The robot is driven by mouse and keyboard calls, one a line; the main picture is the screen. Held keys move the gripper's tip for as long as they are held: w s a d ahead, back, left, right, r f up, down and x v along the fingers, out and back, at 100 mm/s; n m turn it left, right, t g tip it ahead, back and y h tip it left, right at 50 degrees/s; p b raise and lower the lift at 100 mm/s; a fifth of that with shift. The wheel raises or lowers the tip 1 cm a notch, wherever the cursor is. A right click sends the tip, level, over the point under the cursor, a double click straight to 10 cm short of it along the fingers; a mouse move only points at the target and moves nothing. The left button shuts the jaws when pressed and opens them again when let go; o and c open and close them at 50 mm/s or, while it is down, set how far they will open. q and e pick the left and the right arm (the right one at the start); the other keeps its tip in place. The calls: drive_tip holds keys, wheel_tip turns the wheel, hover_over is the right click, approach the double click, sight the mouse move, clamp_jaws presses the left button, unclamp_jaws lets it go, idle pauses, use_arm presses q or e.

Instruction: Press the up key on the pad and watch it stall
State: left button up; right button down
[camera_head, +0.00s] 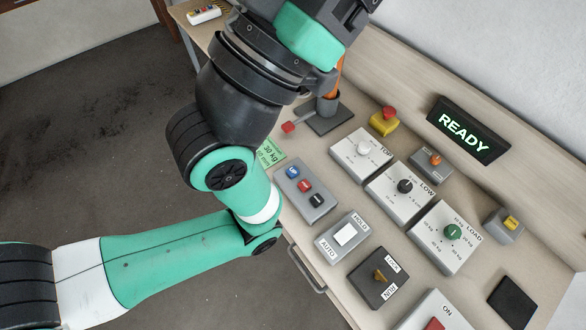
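The pad (308,193) is a grey box on the desk with three keys in a row. Its blue up key (292,171) is at the far end, a red key (305,186) is in the middle and a black key (317,200) is nearest. A dark display (467,130) at the back reads READY in green. My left arm comes in from the left, bends beside the pad and runs up to the top edge. No fingertips of it show, and no part of my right gripper shows.
Boxes with TOP (367,168), LOW (388,203) and LOAD (467,243) knobs stand right of the pad. A HOLD/AUTO switch (332,245) and a LOCK/RUN switch (366,290) sit nearer. A red-topped yellow button (378,128) stands behind. A dark-based stand (338,123) is partly behind my arm.

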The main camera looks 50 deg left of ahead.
use_arm(q)
clamp_jaws()
idle(0.3)
idle(1.5)
